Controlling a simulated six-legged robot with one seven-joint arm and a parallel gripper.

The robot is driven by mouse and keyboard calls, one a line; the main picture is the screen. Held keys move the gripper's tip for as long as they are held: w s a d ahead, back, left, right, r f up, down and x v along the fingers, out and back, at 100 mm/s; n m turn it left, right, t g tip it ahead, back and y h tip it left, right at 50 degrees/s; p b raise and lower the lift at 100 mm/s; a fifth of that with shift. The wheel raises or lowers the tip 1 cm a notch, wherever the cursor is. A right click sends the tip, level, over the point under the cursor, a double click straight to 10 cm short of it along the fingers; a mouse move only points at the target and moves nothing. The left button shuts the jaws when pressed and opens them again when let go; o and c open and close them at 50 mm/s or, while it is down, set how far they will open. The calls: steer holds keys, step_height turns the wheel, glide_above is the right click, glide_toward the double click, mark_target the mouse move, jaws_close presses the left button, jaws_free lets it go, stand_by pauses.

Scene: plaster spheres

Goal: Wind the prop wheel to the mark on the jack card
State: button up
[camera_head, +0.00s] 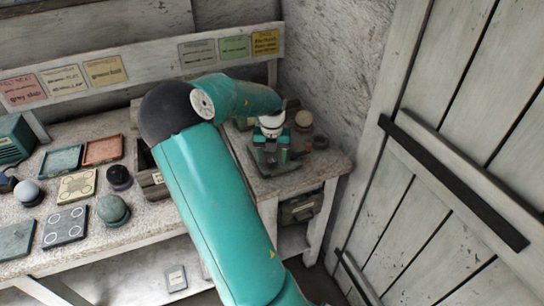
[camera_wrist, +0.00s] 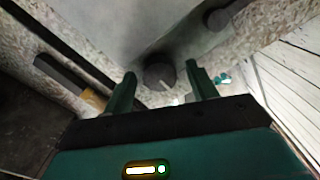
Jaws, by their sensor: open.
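My gripper (camera_wrist: 161,71) is open in the wrist view, with its two green fingers apart. A dark round knob-like thing (camera_wrist: 159,76) shows between and beyond the fingertips. It may be the prop wheel, but I cannot tell, nor whether a finger touches it. In the head view my arm reaches over the right end of the bench, and its wrist hides much of what is there. Cards hang on the back rail: a grey one (camera_head: 197,53), a green one (camera_head: 234,47) and a yellow one (camera_head: 266,43). Their print is too small to tell which is the jack card.
The bench (camera_head: 225,213) holds trays (camera_head: 103,150), plates with circles (camera_head: 65,227) and a dark green dome (camera_head: 112,209) at the left. A plank wall (camera_head: 440,150) closes the right side.

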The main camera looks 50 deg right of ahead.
mark_target(272, 158)
step_height(272, 158, up, 14)
stand_by(0.5)
steer(key=shift+f, duration=0.1)
